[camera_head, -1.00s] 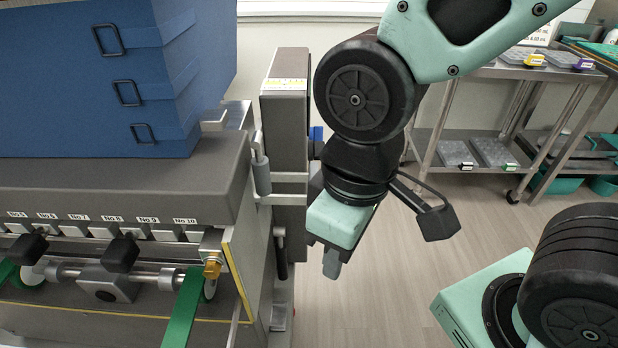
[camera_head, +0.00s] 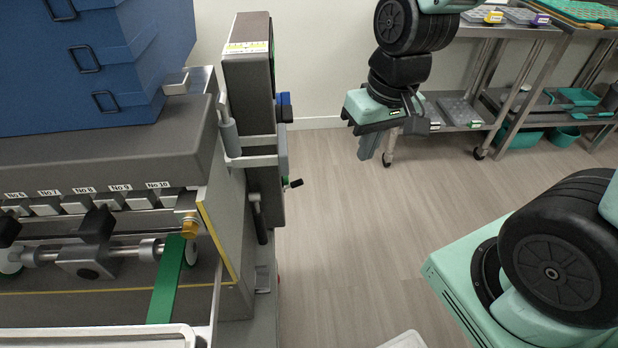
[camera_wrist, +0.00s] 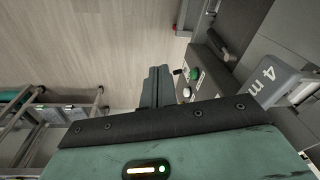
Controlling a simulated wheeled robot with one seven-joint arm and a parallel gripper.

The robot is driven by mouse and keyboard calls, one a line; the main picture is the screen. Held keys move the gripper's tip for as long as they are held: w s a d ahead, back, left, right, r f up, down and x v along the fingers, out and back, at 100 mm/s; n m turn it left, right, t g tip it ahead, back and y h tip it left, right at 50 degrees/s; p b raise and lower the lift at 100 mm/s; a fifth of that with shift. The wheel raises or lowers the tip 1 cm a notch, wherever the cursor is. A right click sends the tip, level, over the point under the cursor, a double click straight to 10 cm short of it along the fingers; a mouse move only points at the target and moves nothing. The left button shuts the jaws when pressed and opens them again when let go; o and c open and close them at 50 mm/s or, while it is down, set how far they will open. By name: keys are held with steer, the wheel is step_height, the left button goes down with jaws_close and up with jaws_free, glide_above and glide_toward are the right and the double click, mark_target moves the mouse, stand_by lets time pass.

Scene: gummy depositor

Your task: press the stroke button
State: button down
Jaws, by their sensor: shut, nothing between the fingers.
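The grey depositor machine (camera_head: 100,150) fills the left of the head view. Its upright side housing (camera_head: 250,90) has a face turned away to the right, so the buttons there are hidden in that view, except for a black knob (camera_head: 294,183) sticking out. In the wrist view, a control panel shows a green round button (camera_wrist: 194,74), a pale button (camera_wrist: 187,92) and a black knob (camera_wrist: 178,71). Which is the stroke button cannot be read. My gripper (camera_head: 368,147) is shut and empty, in free air right of the housing. Its fingers (camera_wrist: 158,74) appear left of the panel, apart from it.
A steel cart (camera_head: 490,90) with trays stands at the back right. A pale tray edge (camera_head: 100,337) shows at bottom left. Open wood floor (camera_head: 340,240) lies between machine and cart.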

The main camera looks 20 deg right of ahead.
mark_target(286, 178)
steer(key=w+d+f+m+y, duration=0.2)
steer(key=w+f+m+y, duration=0.2)
steer(key=m, duration=0.7)
steer(key=w+d+f+m+t+y, duration=0.1)
steer(key=w+d+f+m+y, duration=0.1)
steer(key=w+f+m, duration=0.5)
steer(key=w+m+y, duration=0.1)
steer(key=m, duration=0.2)
steer(key=shift+d+f+m+y, duration=0.15)
steer(key=shift+d+m+y, duration=0.05)
steer(key=shift+m+y, duration=0.2)
steer(key=w+a+r+x, duration=0.1)
steer(key=a+r+x, duration=0.1)
steer(key=x, duration=1)
steer(key=shift+a+f, duration=0.25)
steer(key=shift+a, duration=0.05)
